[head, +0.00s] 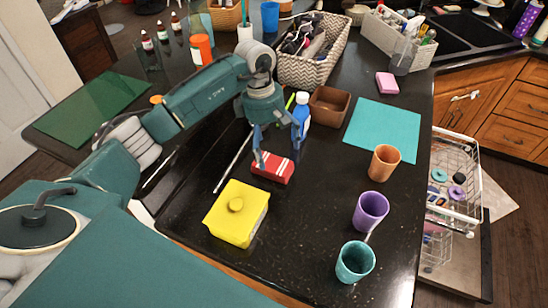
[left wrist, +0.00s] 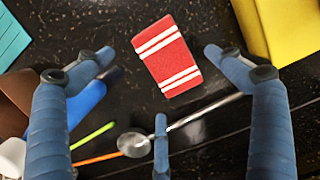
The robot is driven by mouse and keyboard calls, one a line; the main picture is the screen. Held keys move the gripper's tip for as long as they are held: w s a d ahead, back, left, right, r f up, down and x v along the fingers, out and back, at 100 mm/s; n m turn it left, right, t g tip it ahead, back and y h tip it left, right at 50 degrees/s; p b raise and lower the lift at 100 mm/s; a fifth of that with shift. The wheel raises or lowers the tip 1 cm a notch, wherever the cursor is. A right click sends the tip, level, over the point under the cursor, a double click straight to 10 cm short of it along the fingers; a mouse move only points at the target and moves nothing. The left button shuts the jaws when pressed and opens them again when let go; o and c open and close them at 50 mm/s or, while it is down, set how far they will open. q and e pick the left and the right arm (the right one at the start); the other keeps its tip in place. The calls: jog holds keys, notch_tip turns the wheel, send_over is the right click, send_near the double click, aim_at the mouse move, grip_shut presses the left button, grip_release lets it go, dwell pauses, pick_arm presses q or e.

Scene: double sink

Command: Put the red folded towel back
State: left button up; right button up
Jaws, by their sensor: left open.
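The red folded towel (head: 274,168) with white stripes lies on the dark counter, between the yellow lidded box and the brown square bowl. It also shows in the left wrist view (left wrist: 168,57), in the gap between my finger tips. My left gripper (head: 278,156) is open and directly over the towel, with fingers pointing down on either side of it. The wrist view also shows the open left gripper (left wrist: 158,54) with nothing held; I cannot tell whether a finger touches the towel. My right gripper is in neither view.
Close by are the yellow box (head: 236,212), a blue bottle (head: 303,110), the brown bowl (head: 328,104) and a long spoon (left wrist: 135,144). Orange (head: 384,162), purple (head: 370,211) and teal (head: 355,261) cups stand to the right. The teal mat (head: 383,129) is bare.

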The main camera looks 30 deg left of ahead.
aim_at(269, 157)
pick_arm(q)
notch_tip(269, 157, up, 8)
jog(key=a+b, duration=0.1)
jog(key=b, duration=0.1)
jog(key=shift+a, duration=0.1)
dwell(0.3)
